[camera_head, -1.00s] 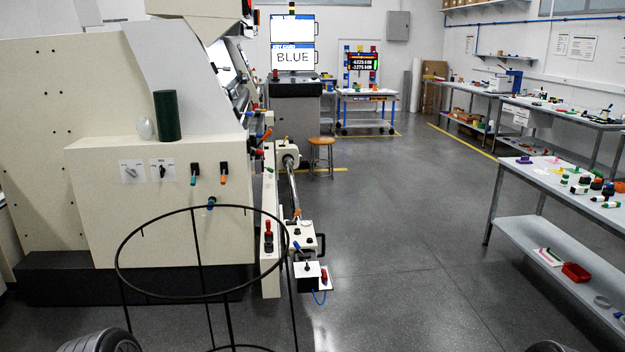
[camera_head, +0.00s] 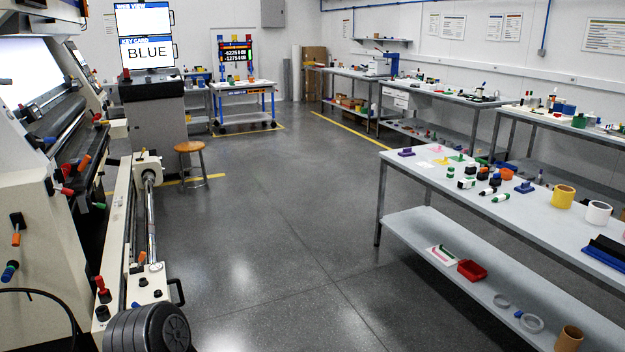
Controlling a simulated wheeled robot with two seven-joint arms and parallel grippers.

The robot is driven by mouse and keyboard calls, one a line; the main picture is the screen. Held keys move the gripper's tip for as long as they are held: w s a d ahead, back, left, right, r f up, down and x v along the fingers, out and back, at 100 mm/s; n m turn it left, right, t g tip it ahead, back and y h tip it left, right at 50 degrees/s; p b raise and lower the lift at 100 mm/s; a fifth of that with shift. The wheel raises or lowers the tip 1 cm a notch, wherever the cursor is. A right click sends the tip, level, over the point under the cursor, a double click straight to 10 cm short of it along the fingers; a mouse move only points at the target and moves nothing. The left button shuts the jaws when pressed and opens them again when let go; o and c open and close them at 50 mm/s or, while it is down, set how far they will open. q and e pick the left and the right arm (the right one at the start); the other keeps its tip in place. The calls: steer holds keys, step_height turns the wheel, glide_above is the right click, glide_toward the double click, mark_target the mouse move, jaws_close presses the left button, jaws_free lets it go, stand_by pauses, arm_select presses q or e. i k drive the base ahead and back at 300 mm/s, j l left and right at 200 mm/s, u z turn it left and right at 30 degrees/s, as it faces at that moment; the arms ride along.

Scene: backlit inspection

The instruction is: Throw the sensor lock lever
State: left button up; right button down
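The cream machine (camera_head: 25,190) stands at the left edge, partly cut off. Several levers with coloured handles stick out of it, including an orange-tipped one (camera_head: 16,238) and a blue-tipped one (camera_head: 10,271). A long rail unit (camera_head: 122,225) runs along its front, with a red-topped lever (camera_head: 103,290) standing near its close end and a small orange-tipped lever (camera_head: 141,258) further along. No readable label shows which is the sensor lock lever. A dark ridged round part, probably of my arm, covers the near end of the rail unit. Neither gripper is in view.
A grey table (camera_head: 400,175) with small parts and a lower shelf stands at the right. A wooden stool (camera_head: 190,150) stands behind the rail unit. Part of a dark hoop (camera_head: 40,293) shows at the bottom left. The floor between machine and table is clear.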

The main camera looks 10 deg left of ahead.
mark_target(46, 139)
steer(key=i+u, duration=0.2)
steer(key=i, duration=0.4)
steer(key=i+u, duration=0.2)
steer(key=i, duration=0.4)
steer(key=i+l+u, duration=0.2)
steer(key=i, duration=0.35)
steer(key=i+j+u, duration=0.1)
steer(key=i+u, duration=0.75)
steer(key=i+l+u, duration=0.15)
steer(key=i+u, duration=0.25)
steer(key=i+l+u, duration=0.25)
steer(key=u, duration=0.15)
steer(key=i+l+u, duration=0.1)
steer(key=i+u, duration=0.3)
steer(key=i+l+u, duration=0.2)
steer(key=u, duration=0.2)
steer(key=i+l+u, duration=0.25)
steer(key=u, duration=0.15)
